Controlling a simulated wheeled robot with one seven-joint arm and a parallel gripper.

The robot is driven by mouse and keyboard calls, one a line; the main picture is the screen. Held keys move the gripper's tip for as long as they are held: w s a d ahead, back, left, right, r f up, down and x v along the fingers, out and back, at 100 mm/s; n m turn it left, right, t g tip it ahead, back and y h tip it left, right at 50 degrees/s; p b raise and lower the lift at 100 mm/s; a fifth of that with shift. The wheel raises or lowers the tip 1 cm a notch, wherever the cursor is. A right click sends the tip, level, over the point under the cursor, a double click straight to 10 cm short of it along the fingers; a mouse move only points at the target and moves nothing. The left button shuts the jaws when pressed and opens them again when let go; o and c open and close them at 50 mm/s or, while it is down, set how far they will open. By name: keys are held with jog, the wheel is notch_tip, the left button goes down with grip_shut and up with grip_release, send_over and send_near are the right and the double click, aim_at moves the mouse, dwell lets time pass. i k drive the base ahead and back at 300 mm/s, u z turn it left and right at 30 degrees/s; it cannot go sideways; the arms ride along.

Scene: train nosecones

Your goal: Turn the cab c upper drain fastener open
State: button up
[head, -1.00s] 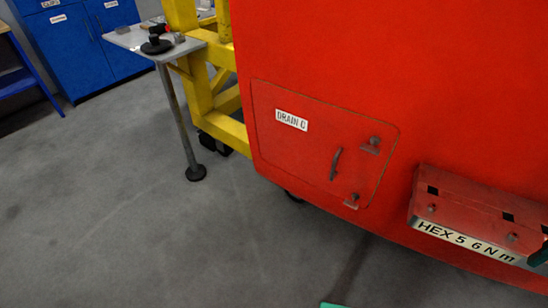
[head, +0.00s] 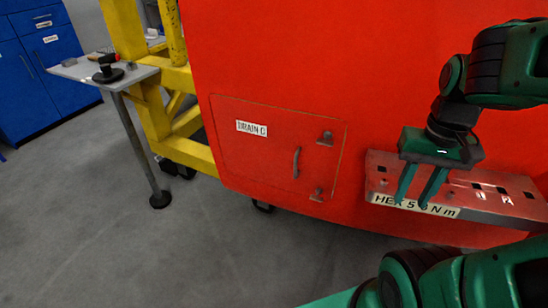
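The red nosecone has a drain panel (head: 265,165) labelled "DRAIN C" (head: 252,129). The upper drain fastener (head: 326,137) is a small grey stud with a tab at the panel's upper right. The lower fastener (head: 317,194) is similar, at the panel's lower right. A dark curved handle (head: 296,162) sits between them, to the left. The panel lies flush and closed. My gripper (head: 411,202) points down in front of the red tool rack, right of the panel. Its two green fingers are apart, with nothing visible between them. Whether they touch the rack cannot be told.
The red rack (head: 378,168) with a "HEX 5 6 N m" label and square holes juts out at the right. A yellow frame (head: 190,155) and a grey side table (head: 75,70) stand left. Blue cabinets (head: 35,95) are behind. Floor in front is clear.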

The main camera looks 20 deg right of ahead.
aim_at(325, 143)
jog(key=z, duration=0.35)
jog(key=k, duration=0.45)
jog(key=z, duration=0.4)
